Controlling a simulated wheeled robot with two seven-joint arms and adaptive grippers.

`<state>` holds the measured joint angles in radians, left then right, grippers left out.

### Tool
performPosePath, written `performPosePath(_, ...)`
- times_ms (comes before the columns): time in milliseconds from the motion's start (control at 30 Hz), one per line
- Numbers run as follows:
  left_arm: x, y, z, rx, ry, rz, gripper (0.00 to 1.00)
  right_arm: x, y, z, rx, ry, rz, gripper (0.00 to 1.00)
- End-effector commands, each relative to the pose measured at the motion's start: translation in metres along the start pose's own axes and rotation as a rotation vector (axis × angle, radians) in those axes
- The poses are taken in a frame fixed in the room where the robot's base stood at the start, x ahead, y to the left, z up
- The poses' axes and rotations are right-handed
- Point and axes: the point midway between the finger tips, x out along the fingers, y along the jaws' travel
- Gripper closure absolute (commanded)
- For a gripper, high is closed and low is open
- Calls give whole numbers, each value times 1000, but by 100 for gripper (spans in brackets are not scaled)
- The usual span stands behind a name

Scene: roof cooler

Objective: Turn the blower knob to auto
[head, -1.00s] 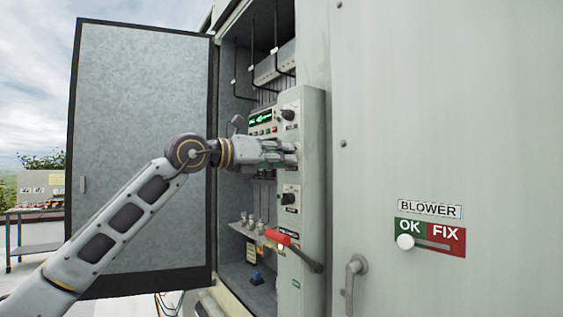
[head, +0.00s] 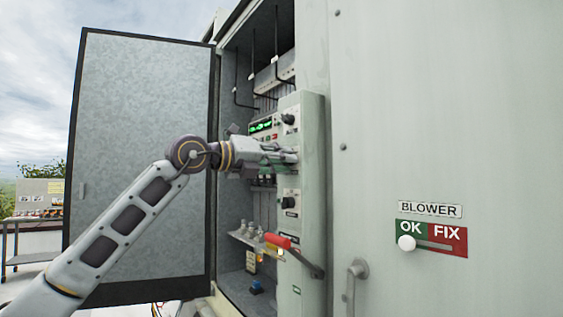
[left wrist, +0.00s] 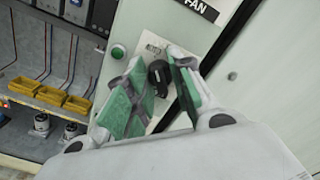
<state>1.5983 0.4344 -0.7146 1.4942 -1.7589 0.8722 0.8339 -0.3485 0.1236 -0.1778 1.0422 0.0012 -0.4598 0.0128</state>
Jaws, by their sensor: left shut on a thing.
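My left gripper (head: 286,155) reaches in front of the narrow grey control panel (head: 312,185) in the open cabinet. In the left wrist view, its green-padded fingers (left wrist: 157,88) stand on either side of a black knob (left wrist: 158,73) and are shut on it. In the head view the gripper hides this knob. Another black knob (head: 289,118) shows above the gripper, and one (head: 290,194) below it. My right gripper is not in view.
The open cabinet door (head: 145,150) stands left, behind my left arm. A red-handled lever (head: 278,240) juts out below the gripper. A BLOWER plate (head: 430,210) with an OK/FIX slider (head: 406,243) is on the right wall. Yellow bins (left wrist: 50,95) sit inside the cabinet.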

Motion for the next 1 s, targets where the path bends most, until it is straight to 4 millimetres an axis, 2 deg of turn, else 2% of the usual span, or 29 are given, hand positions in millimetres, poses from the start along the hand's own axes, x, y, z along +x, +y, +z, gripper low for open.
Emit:
performPosePath(167,-1,0,2,1,-4,-1,100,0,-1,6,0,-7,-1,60)
performPosePath(200,-1,0,2,1,-5,-1,73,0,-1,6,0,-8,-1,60)
performPosePath(367,-1,0,2,1,-3,0,54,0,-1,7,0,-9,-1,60)
performPosePath(567,0,0,1,2,-2,0,54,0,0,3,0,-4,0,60)
performPosePath(667,0,0,1,2,-1,0,54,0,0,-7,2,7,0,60)
performPosePath(1000,-14,0,1,2,-2,0,54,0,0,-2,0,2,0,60)
